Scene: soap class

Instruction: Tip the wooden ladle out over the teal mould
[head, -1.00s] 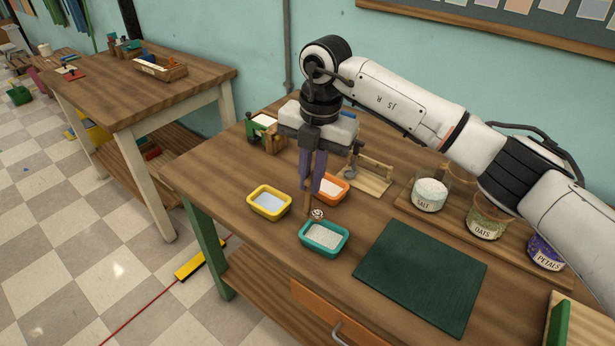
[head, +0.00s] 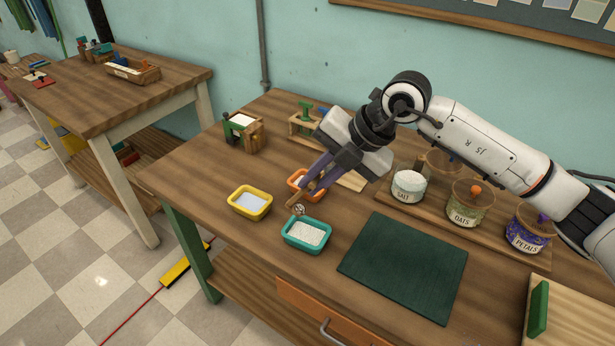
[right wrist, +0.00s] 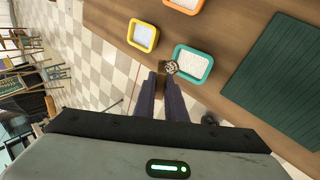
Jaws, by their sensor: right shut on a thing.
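The teal mould (head: 306,247) holds white contents and sits on the table, left of the dark green mat. My right gripper (head: 305,188) is shut on the wooden ladle and leans, with its purple fingers pointing down and left. The ladle's small round bowl (head: 298,210) hangs at the back left rim of the teal mould and looks speckled inside. In the right wrist view the bowl (right wrist: 171,67) overlaps the mould's rim (right wrist: 177,50). I cannot tell whether they touch. Most of the handle is hidden by the fingers. My left gripper is not in view.
A yellow mould (head: 250,213) stands left of the teal one, and an orange mould (head: 296,178) behind it is partly hidden by my fingers. Jars of salt (head: 408,194), oats (head: 466,216) and petals (head: 527,240) stand at right. The green mat (head: 405,268) is bare.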

